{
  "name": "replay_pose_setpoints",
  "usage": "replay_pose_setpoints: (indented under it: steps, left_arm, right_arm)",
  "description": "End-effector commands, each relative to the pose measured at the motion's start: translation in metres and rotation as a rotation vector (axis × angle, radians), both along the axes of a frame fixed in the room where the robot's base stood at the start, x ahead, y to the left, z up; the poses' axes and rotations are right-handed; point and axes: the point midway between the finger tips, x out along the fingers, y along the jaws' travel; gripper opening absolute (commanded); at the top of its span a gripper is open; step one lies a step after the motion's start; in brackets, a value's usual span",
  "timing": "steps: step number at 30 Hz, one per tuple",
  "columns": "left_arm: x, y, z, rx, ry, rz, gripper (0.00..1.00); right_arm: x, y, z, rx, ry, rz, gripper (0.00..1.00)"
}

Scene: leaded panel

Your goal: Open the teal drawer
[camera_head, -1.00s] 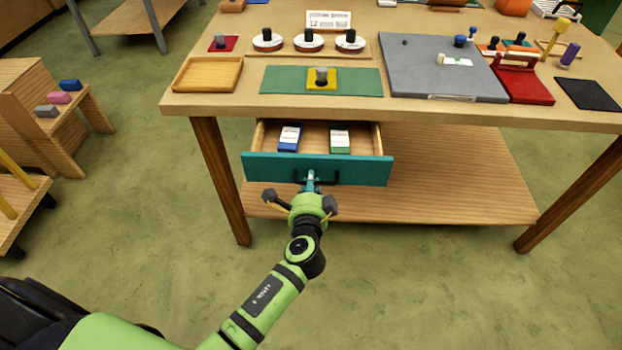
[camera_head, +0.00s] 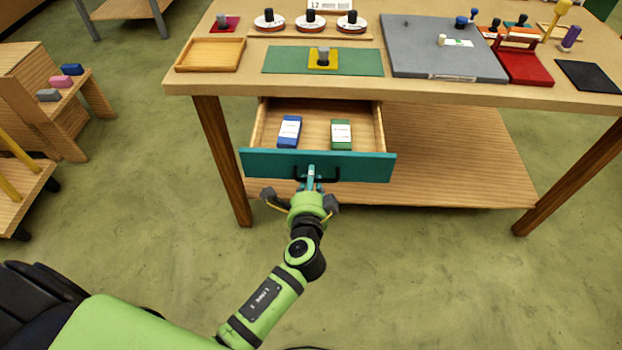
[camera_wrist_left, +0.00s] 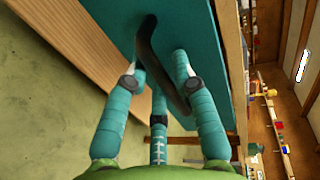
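The teal drawer (camera_head: 362,168) under the table is pulled out, with its light wood inside showing. It holds a blue box (camera_head: 289,131) and a green box (camera_head: 341,134), both with white labels. Its black handle (camera_head: 300,174) is at the middle of the teal front. My left gripper (camera_head: 311,180) is at this handle. In the left wrist view, the dark handle (camera_wrist_left: 147,42) runs between the teal fingers of my left gripper (camera_wrist_left: 157,78), which are closed around it, close to the teal front (camera_wrist_left: 200,38). My right gripper is not in view.
The table (camera_head: 450,92) above carries a wooden tray (camera_head: 211,54), a green mat (camera_head: 365,62), a grey board (camera_head: 430,50) and a red stand (camera_head: 525,68). A lower shelf (camera_head: 450,165) lies beneath the drawer. Floor in front is clear.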

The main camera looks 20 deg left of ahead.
Motion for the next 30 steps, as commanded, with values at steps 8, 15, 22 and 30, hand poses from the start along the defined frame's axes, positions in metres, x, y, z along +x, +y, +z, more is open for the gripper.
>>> replay_pose_setpoints:
  steps: [8, 15, 22, 30]
  left_arm:
    - [0.000, 0.000, 0.000, 0.000, 0.000, 0.000, 0.29]
    - [-0.026, -0.008, 0.005, -0.003, 0.002, -0.002, 0.29]
    - [-0.073, -0.021, 0.015, -0.003, 0.003, 0.000, 0.29]
    - [-0.108, -0.031, 0.024, -0.001, 0.002, 0.000, 0.29]
  right_arm:
    - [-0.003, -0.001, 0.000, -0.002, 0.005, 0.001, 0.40]
    - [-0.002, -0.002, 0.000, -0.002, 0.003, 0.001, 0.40]
    - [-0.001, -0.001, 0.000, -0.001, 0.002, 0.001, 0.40]
    - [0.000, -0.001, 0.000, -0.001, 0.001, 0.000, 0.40]
